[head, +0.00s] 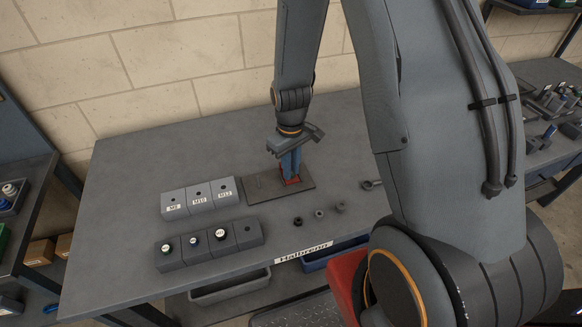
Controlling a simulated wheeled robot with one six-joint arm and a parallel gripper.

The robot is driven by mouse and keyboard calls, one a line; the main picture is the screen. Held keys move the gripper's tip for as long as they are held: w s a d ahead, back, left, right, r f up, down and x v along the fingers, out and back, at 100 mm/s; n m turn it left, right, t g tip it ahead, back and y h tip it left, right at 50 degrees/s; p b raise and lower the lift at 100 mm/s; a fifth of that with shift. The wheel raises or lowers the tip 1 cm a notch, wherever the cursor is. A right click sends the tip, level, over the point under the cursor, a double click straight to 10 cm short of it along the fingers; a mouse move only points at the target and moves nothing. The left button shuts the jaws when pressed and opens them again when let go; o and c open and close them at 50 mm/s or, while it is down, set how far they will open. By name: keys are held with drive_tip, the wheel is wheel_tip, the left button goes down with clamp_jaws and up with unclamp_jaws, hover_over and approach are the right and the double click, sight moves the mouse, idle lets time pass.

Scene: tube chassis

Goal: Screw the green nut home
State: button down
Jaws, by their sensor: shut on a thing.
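My gripper (291,176) points straight down over a dark flat plate (258,187) on the workbench. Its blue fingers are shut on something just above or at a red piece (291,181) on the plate. The fingers hide the held thing, so its shape and colour cannot be told.
Light grey blocks (199,197) with M-size labels stand left of the plate. A grey bin (230,287) hangs at the front edge. The bench's left side is clear.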

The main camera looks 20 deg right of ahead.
drive_tip(key=shift+m, duration=1)
drive_tip(key=m, duration=0.5)
drive_tip(key=shift+f+p, duration=0.1)
drive_tip(key=shift+p, duration=0.3)
drive_tip(key=m, duration=0.4)
drive_tip(key=shift+s, duration=0.1)
drive_tip(key=shift+m, duration=0.7)
drive_tip(key=shift+m, duration=2.6)
